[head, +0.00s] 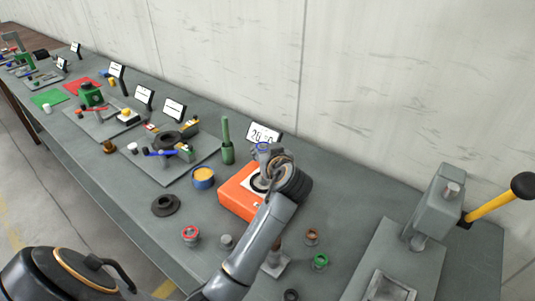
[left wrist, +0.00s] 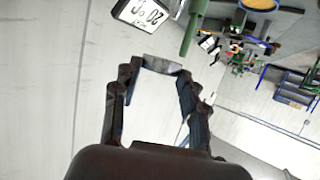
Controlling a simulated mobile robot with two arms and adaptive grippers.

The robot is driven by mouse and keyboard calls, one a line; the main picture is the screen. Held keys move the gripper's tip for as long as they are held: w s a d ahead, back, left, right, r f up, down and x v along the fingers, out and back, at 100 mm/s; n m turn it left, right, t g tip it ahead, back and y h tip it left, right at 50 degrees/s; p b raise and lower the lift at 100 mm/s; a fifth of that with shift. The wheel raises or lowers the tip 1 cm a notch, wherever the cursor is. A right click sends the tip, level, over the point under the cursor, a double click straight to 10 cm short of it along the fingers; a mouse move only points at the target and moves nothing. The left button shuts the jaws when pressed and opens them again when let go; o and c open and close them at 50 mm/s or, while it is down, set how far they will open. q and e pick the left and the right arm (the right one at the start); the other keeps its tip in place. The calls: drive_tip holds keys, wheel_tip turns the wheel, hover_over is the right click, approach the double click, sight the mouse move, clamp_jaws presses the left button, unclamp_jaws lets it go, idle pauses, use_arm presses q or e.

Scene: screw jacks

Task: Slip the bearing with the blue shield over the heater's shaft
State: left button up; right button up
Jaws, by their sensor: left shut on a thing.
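The bearing with the blue shield (head: 263,147) is held at the tips of my left gripper (head: 268,155), above the orange heater (head: 238,198). In the left wrist view my left gripper (left wrist: 158,68) is shut on the bearing, whose grey metal edge (left wrist: 161,65) shows between the fingertips. A pale round part on top of the heater shows beside my wrist. The heater's shaft is mostly hidden by my gripper, and I cannot tell whether the bearing touches it. My right gripper is in neither view.
A display (head: 264,134) and a green bottle (head: 227,142) stand behind the heater. A blue-and-yellow can (head: 203,177) and a black ring (head: 165,205) are left of it. Red (head: 190,236) and green (head: 320,261) ringed parts stand in front. A press (head: 432,210) is at right.

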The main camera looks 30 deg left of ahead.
use_arm(q)
drive_tip(key=shift+d+f+b, duration=0.1)
drive_tip(key=shift+f+b, duration=3.65)
drive_tip(key=shift+f, duration=1.05)
drive_tip(key=shift+f+b, duration=0.45)
drive_tip(key=shift+f, duration=0.15)
drive_tip(key=o, duration=1.3)
